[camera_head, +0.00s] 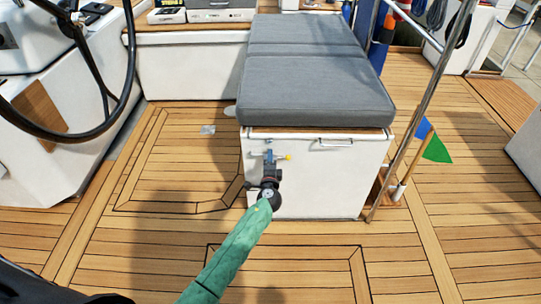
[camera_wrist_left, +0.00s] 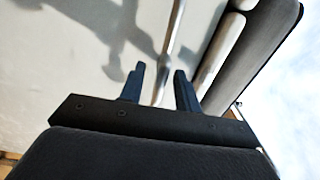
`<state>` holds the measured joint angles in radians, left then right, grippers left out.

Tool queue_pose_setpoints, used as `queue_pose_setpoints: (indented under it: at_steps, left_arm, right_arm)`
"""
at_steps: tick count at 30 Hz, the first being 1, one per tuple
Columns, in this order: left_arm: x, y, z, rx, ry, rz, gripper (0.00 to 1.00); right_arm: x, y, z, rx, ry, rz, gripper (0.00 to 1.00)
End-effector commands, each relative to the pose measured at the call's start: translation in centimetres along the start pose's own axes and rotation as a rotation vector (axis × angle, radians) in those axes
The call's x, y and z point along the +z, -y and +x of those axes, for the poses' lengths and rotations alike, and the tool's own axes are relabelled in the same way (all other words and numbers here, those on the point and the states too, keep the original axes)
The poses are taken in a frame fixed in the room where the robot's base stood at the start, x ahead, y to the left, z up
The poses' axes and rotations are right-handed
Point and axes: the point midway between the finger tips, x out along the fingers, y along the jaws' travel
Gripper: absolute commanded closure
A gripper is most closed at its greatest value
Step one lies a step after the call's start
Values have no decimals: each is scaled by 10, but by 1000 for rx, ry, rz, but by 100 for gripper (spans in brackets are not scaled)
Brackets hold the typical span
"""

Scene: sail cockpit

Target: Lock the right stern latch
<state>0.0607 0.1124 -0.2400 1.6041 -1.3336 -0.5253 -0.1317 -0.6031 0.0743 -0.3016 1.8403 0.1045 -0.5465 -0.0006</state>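A white locker box (camera_head: 312,185) under a grey cushion stands in the middle of the head view. A metal handle (camera_head: 335,144) sits high on its front face, right of my left gripper. The gripper partly hides any latch there. My right gripper is out of view.
The grey cushion (camera_head: 312,90) overhangs the box top. A steering wheel (camera_head: 130,60) stands at the left. A slanted metal rail (camera_head: 430,95) and a blue-green flag (camera_head: 434,147) are close to the box's right side. The wooden deck (camera_head: 310,270) in front is clear.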

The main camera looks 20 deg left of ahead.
Motion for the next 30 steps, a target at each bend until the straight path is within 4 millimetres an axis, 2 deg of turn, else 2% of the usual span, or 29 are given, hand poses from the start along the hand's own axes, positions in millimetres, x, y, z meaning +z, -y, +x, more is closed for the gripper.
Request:
queue_pose_setpoints:
  at_steps: [6,17,22,30]
  left_arm:
    - [0,0,21,-1,0,-1,67]
    - [0,0,25,0,1,-1,67]
    - [0,0,25,0,1,-1,99]
    - [0,0,25,0,1,2,100]
  right_arm:
    - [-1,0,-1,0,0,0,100]
    - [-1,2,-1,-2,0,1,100]
    - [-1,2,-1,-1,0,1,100]
    - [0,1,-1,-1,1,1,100]
